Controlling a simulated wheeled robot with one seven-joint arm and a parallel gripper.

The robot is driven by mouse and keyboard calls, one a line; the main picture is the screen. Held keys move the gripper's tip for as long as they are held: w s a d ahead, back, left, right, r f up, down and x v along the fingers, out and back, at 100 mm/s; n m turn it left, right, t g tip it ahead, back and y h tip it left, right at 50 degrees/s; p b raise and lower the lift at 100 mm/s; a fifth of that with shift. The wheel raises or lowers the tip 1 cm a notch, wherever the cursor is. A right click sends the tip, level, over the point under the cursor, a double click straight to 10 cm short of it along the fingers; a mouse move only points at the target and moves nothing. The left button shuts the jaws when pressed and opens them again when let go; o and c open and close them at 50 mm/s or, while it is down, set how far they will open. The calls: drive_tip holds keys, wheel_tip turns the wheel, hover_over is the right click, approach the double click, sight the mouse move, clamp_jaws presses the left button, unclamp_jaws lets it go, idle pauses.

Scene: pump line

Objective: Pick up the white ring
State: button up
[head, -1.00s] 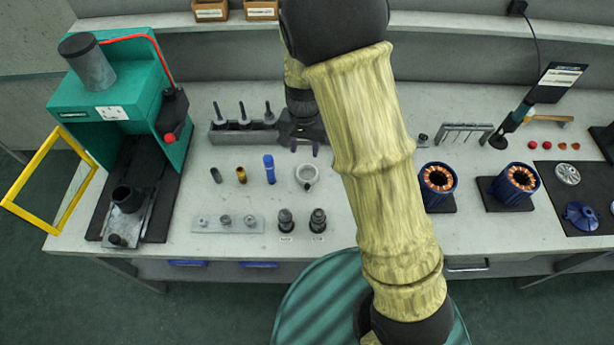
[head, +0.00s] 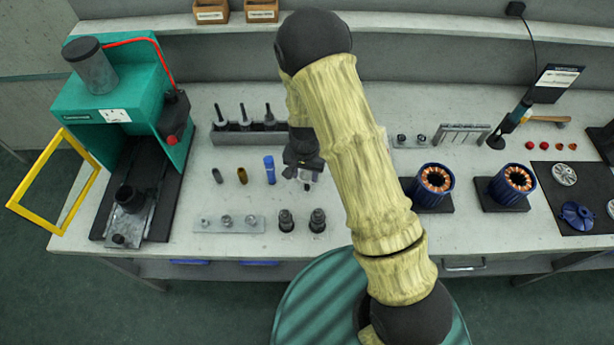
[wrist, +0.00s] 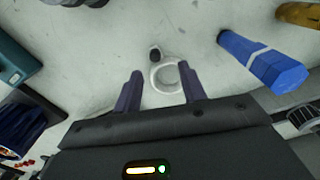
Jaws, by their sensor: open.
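The white ring (wrist: 157,82) lies on the worktop in the wrist view, with a small dark knob on its far side. My gripper (wrist: 160,90) is open above it, and the ring shows between the two dark fingertips. I cannot tell the height left between fingertips and ring. In the head view my gripper (head: 303,183) is over the ring's place and hides nearly all of it.
A grey rack with tools (head: 245,133) is behind. Blue-cased copper coils (head: 433,186) stand to the right.

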sight(307, 187)
drive_tip(key=shift+s+d+f+p, duration=0.2)
drive_tip(key=shift+f+p, duration=0.15)
drive_tip(key=shift+f, duration=0.2)
drive_tip(key=shift+s+f+p, duration=0.15)
drive_tip(key=shift+f+p, duration=0.45)
drive_tip(key=shift+f, duration=1.45)
clamp_jaws()
